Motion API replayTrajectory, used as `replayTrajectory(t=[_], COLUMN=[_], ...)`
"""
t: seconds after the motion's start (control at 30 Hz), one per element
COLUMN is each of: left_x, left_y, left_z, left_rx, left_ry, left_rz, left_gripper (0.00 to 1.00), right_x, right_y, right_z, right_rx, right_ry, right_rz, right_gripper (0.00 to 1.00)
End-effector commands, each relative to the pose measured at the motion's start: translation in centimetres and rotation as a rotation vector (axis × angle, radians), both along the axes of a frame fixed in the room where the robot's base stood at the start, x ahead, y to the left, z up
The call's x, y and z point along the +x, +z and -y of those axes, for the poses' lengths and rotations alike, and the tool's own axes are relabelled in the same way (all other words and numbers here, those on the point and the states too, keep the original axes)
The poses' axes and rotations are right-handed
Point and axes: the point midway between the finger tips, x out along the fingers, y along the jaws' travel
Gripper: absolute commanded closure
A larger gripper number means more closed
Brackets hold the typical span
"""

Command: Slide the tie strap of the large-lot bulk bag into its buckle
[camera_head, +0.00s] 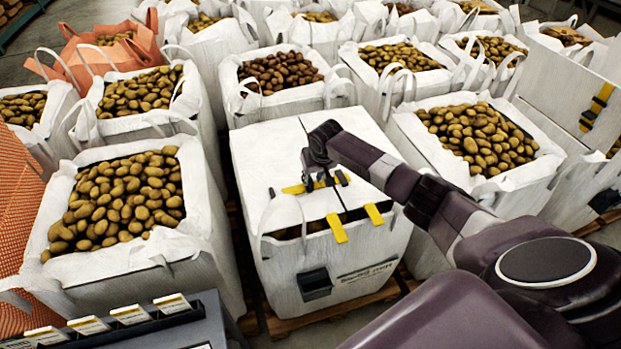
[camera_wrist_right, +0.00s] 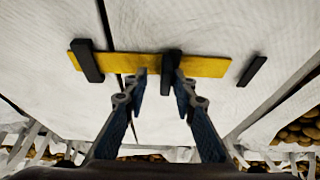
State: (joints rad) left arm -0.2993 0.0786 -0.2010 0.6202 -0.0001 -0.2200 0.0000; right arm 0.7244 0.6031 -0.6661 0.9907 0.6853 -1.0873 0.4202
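The large-lot bulk bag (camera_head: 260,155) stands in the middle with its white top closed over. A yellow tie strap (camera_head: 304,187) lies flat across the top; it also shows in the right wrist view (camera_wrist_right: 125,64). One black bar (camera_wrist_right: 86,61) crosses the strap near one end and another (camera_wrist_right: 171,63) crosses it further along. A third black bar (camera_wrist_right: 252,71) lies just past the strap's other end. I cannot tell which is the buckle. My right gripper (camera_wrist_right: 161,75) is open over the strap, its fingertips apart, one close to the middle bar. My left gripper is out of view.
Two more yellow straps (camera_head: 337,229) hang over the bag's front edge. Open potato bags stand close on both sides, at left (camera_head: 62,262) and right (camera_head: 532,185). A grey unit with white labels (camera_head: 130,314) is at the lower left. The bag's top is otherwise clear.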

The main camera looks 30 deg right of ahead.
Motion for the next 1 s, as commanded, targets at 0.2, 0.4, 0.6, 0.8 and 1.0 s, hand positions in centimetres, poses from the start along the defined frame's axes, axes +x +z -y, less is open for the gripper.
replayTrajectory(t=[0.2, 0.4, 0.6, 0.8, 1.0], left_x=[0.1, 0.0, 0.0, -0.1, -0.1], left_y=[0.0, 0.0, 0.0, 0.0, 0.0], left_z=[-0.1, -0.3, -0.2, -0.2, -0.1], left_rx=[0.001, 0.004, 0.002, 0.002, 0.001], left_ry=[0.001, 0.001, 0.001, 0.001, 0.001], left_rz=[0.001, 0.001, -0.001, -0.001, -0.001], left_gripper=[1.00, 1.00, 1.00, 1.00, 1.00], right_x=[0.0, -0.2, -1.1, -2.5, -3.8], right_y=[0.0, 0.5, 2.9, 6.4, 9.4], right_z=[-0.2, -0.3, -0.4, -0.7, -1.0], right_rx=[0.002, 0.003, 0.002, 0.002, 0.002], right_ry=[0.002, 0.002, 0.004, 0.002, 0.001], right_rz=[0.001, 0.001, 0.003, 0.004, 0.002], right_gripper=[0.72, 0.72, 0.72, 0.72, 0.72])
